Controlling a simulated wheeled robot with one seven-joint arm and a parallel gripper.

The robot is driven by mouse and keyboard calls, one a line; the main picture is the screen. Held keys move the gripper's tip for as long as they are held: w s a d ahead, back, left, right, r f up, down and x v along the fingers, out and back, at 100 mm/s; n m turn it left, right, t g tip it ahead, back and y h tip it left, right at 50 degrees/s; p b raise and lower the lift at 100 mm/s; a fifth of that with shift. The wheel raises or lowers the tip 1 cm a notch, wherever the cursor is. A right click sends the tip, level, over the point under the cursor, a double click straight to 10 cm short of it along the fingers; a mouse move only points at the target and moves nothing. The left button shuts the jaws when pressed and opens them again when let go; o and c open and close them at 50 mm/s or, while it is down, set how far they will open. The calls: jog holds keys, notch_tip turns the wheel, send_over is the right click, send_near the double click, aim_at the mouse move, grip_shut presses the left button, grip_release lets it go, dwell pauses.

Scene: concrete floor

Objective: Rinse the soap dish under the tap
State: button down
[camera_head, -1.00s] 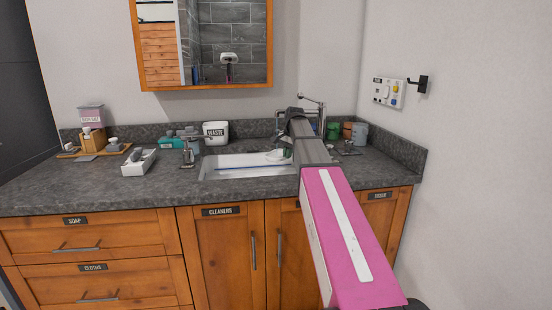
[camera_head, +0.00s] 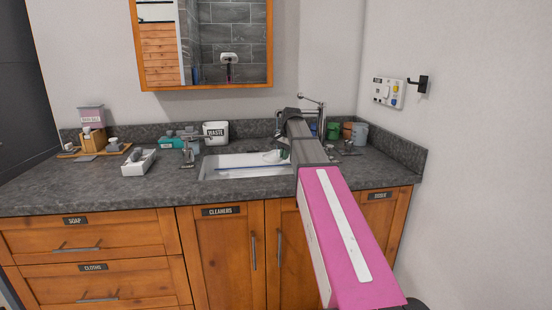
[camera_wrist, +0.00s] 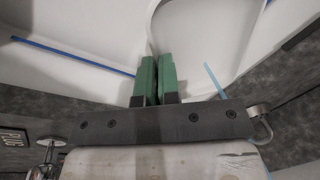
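My gripper (camera_wrist: 157,78) has green fingers close together, with a thin white wall between them in the wrist view. This appears to be the rim of the white soap dish (camera_wrist: 205,40), which fills the upper middle of that view. In the head view the white dish (camera_head: 272,156) shows small over the sink (camera_head: 225,161), beside my green fingers (camera_head: 284,154). Its contents and underside cannot be made out. The chrome tap (camera_head: 322,118) stands behind the sink, partly hidden by my arm. No running water is discernible.
A white WASTE bin (camera_head: 215,132), a teal box (camera_head: 171,143) and a metal fixture (camera_head: 188,153) stand left of the sink. A white tray (camera_head: 139,163) is farther left. Cups, including a green one (camera_head: 333,131) and a grey-blue one (camera_head: 360,134), stand at back right.

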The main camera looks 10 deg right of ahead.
jog(key=s+a, duration=0.1)
jog(key=s, duration=0.5)
jog(key=shift+s+a, duration=0.15)
jog(key=shift+a, duration=0.25)
dwell(1.2)
jog(key=s+a+r, duration=0.1)
jog(key=s+r, duration=0.3)
jog(key=shift+s+a, duration=0.2)
jog(key=shift+s, duration=0.2)
dwell(0.7)
